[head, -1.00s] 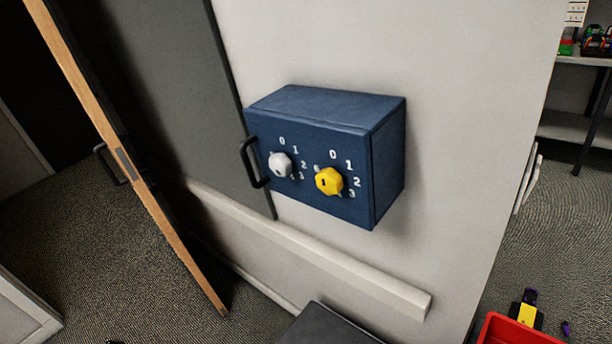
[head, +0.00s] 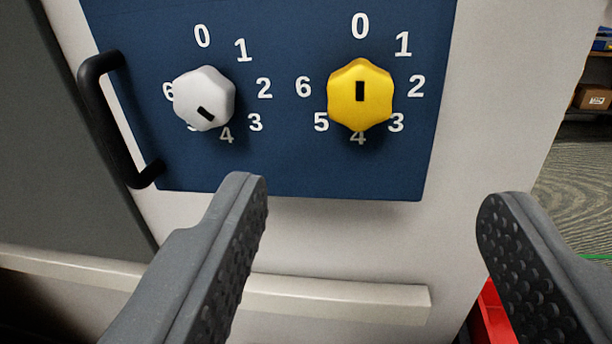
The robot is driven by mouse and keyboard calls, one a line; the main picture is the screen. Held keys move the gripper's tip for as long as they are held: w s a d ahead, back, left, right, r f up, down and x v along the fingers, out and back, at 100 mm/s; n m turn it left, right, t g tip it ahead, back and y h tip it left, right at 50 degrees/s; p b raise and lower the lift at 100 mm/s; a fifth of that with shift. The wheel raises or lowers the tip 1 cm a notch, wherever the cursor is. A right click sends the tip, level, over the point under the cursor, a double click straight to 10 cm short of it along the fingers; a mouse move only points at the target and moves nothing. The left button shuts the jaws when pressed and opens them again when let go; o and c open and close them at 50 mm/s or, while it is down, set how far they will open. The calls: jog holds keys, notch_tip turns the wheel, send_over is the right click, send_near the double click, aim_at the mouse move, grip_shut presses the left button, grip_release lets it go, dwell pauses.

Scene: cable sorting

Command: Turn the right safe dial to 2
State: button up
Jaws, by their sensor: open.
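The right safe dial (head: 360,108) is a yellow knob on the blue safe front (head: 290,165). Its black mark is upright and points up toward the 0. The numbers 0 to 6 ring it, with the 2 at its right. The left safe dial (head: 203,88) is a white knob, and its black mark slants to the lower right. My gripper (head: 372,195) is open and empty. Its two grey fingers are spread wide, with their tips below the yellow dial in the picture, one to each side. I see no contact with the dial.
A black handle (head: 108,130) sits at the safe's left edge. A pale rail (head: 330,297) runs along the wall below the safe. A red bin (head: 490,318) shows partly behind the right finger. A shelf with a box (head: 592,98) stands at the far right.

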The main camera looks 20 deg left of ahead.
aim_at(361, 99)
jog(key=shift+t+h, duration=0.3)
jog(key=x, duration=0.4)
jog(key=p+x, duration=0.1)
jog(key=x, duration=0.3)
jog(key=p+x, duration=0.1)
jog(key=x, duration=0.3)
jog(key=shift+a+f, duration=0.3)
jog(key=shift+f, duration=0.1)
jog(key=c, duration=1)
